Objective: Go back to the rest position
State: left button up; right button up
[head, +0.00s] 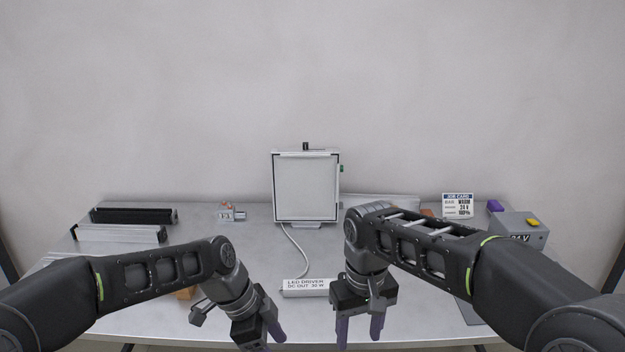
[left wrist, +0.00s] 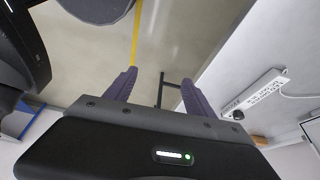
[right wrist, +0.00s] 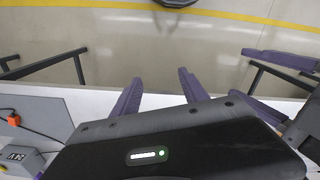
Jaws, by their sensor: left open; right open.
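My right gripper (head: 359,330) is over the front part of the table, its purple fingers pointing down, open and empty. In the right wrist view its two fingers (right wrist: 158,95) stand apart with nothing between them. My left gripper (head: 270,334) is near the table's front edge, left of the right one, and also open. In the left wrist view its fingers (left wrist: 156,88) are apart and empty. The lightbox frame (head: 306,187) stands upright at the back middle of the table, touched by neither gripper.
The LED driver (head: 305,286) lies between my arms, with a cable running to the lightbox. Black and silver bars (head: 122,233) lie at the left. A job card (head: 457,206) and a grey 24 V box (head: 519,232) stand at the right. The table's (head: 200,232) left middle has free room.

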pick_arm(q)
jog(key=s+f+n, duration=0.3)
jog(key=f+n, duration=0.1)
jog(key=f, duration=0.6)
jog(key=s+f+n, duration=0.3)
jog(key=f+n, duration=0.2)
jog(key=f, duration=0.6)
pick_arm(e)
jog(key=s+f+m+y, duration=0.1)
jog(key=s+f, duration=0.2)
jog(key=f, duration=0.9)
jog(key=s+f+y, duration=0.1)
jog(key=s+f, duration=0.1)
jog(key=f, duration=1.1)
pick_arm(q)
jog(key=s+f+n, duration=1)
jog(key=s+f, duration=0.2)
jog(key=s, duration=0.4)
jog(key=shift+a, duration=0.25)
pick_arm(e)
jog(key=s+f+m+y, duration=0.1)
jog(key=s+f+m, duration=0.1)
jog(key=s+f, duration=0.4)
jog(key=s+a+f+m+y, duration=0.1)
jog(key=s+f, duration=0.4)
jog(key=s, duration=0.6)
jog(key=shift+s+f+m+t, duration=0.3)
jog(key=shift+f+m, duration=0.1)
jog(key=shift+m, duration=0.2)
jog(key=shift+a, duration=0.1)
